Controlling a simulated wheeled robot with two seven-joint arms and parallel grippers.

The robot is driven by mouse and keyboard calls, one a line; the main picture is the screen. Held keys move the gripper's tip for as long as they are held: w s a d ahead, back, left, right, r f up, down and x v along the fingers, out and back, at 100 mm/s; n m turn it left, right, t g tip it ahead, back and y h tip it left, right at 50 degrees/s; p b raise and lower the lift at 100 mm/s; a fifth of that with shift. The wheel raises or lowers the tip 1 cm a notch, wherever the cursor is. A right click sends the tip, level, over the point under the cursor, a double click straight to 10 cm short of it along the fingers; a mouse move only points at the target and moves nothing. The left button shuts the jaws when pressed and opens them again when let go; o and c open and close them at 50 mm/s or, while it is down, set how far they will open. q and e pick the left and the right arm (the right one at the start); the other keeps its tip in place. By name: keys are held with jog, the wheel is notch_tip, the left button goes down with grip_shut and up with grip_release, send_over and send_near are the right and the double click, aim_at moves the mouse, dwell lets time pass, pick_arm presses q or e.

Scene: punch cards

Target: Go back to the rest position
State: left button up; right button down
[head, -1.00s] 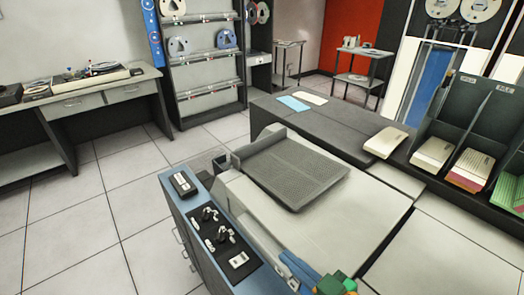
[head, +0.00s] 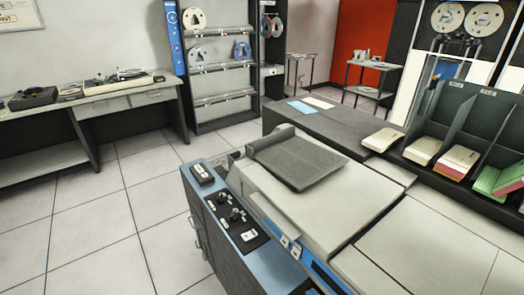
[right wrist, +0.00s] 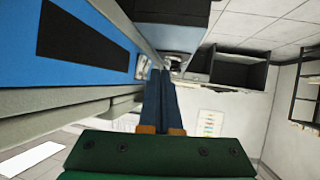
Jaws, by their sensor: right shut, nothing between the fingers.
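My right gripper (right wrist: 160,76) shows in the right wrist view, with two blue fingers on orange bases in front of a green body. Its fingers are together and hold nothing. They are beside a blue panel (right wrist: 115,35) with a black strip. In the head view no gripper can be made out. My left gripper is in neither view.
A grey card machine (head: 330,205) with a dark tray (head: 297,162) and control panel (head: 236,215) fills the centre right. A dark rack (head: 480,120) holds several card stacks. A desk (head: 100,105) stands at left. The tiled floor (head: 100,220) between is clear.

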jog(key=s+d+f+m+g+h, duration=0.1)
jog(key=s+d+f+g+h, duration=0.3)
jog(key=f, duration=0.6)
jog(key=s+d+f+m+g, duration=0.1)
jog(key=s+d+f+m, duration=0.1)
jog(key=s+f, duration=0.6)
jog(key=s+f+g, duration=0.2)
jog(key=s+f, duration=0.4)
jog(key=s, duration=0.2)
jog(key=s+f+g, duration=0.3)
jog(key=s+f, duration=0.2)
jog(key=s, duration=0.4)
jog(key=shift+s+d+f+h, duration=0.15)
jog(key=shift+s+f+h, duration=0.05)
jog(key=shift+f+h, duration=0.2)
